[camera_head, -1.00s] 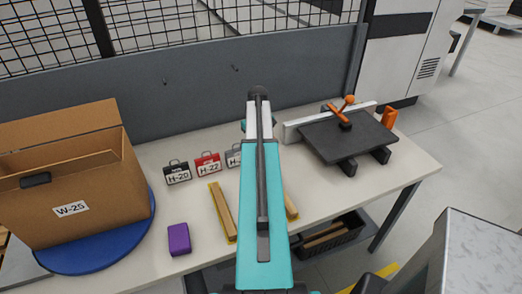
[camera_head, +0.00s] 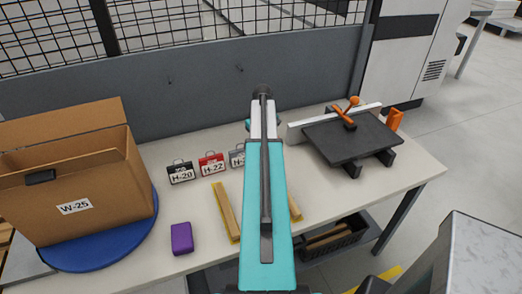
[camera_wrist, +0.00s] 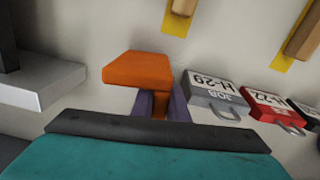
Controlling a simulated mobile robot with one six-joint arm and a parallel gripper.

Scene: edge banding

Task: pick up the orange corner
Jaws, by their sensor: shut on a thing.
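The orange corner (camera_wrist: 137,68) is in the wrist view, a blocky piece with a broad flat top and a narrower lower part. My gripper (camera_wrist: 160,105) is shut on this lower part, with a purple-grey finger on either side. The tabletop lies behind the corner; I cannot tell whether the two touch. In the head view my teal and grey arm hides the gripper and this corner.
A grey case (camera_wrist: 214,95) stands close beside the fingers, with a red case (camera_head: 212,163) and black case (camera_head: 181,172) beyond. A white fence (camera_wrist: 40,80) and dark plate (camera_head: 348,138) are opposite. Another orange block (camera_head: 395,119) stands behind the plate.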

